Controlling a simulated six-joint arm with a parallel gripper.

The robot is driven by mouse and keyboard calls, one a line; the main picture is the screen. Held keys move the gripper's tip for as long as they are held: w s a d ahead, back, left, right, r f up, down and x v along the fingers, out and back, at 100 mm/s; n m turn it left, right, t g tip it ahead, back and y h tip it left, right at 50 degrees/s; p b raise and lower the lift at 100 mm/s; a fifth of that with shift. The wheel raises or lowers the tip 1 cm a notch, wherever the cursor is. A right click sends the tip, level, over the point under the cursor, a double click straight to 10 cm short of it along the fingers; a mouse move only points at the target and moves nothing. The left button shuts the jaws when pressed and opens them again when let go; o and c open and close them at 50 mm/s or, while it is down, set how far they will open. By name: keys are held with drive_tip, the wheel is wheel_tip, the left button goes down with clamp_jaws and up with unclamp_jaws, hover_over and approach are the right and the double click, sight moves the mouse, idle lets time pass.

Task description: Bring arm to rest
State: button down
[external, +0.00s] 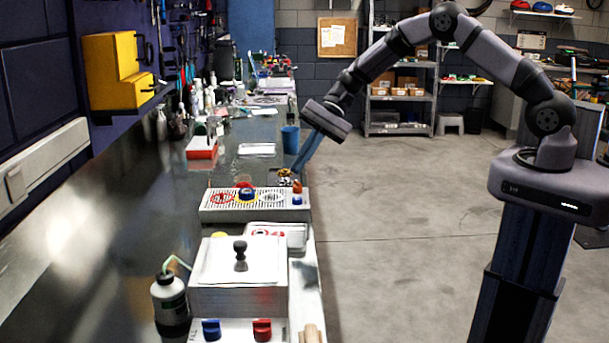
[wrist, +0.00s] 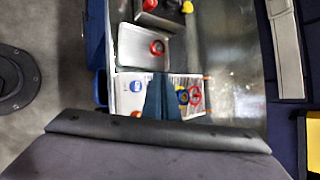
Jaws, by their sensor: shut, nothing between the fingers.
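My gripper (external: 298,172) hangs over the right edge of the long bench at the end of my raised, bent arm. Its blue fingers are together, pointing down and to the left, with nothing between them. They appear just above or behind the far right end of a white perforated panel (external: 222,212); I cannot tell the exact gap. In the wrist view the closed fingers (wrist: 163,92) show in front of the panel, which carries red, blue and yellow round parts. My wrist housing covers the lower part of that view.
A metal tray (wrist: 136,42) holds a red ring-like part. A white box (external: 225,265) with a black knob and a bottle (external: 170,303) stand on the near bench. A blue cup (external: 290,140) stands beyond the fingers. The floor (external: 410,240) between bench and my base is clear.

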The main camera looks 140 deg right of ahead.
drive_tip(key=s+a+f+n+g+y, duration=0.2)
drive_tip(key=s+a+f+n+g, duration=0.2)
drive_tip(key=s+a+f, duration=0.4)
drive_tip(key=s+a+f+n+g+y, duration=0.1)
drive_tip(key=s+a+f+n, duration=0.1)
drive_tip(key=a, duration=0.4)
drive_tip(key=s+a+f+n+g+y, duration=0.1)
drive_tip(key=a+n+g, duration=0.1)
drive_tip(key=a, duration=0.3)
drive_tip(key=w+a+r+n+h+b, duration=0.1)
drive_tip(key=w+a+r+n, duration=0.2)
drive_tip(key=a+n, duration=0.3)
drive_tip(key=w+a+r+n+g+h+b, duration=0.1)
drive_tip(key=w+a+r+n, duration=0.2)
drive_tip(key=a+n, duration=0.4)
drive_tip(key=w+a+r+n+g+h+b, duration=0.1)
drive_tip(key=w+a+r+n, duration=0.2)
drive_tip(key=a, duration=1.6)
drive_tip(key=shift+w+n+h, duration=0.3)
drive_tip(key=shift+w+n, duration=0.6)
drive_tip(key=shift+n, duration=1)
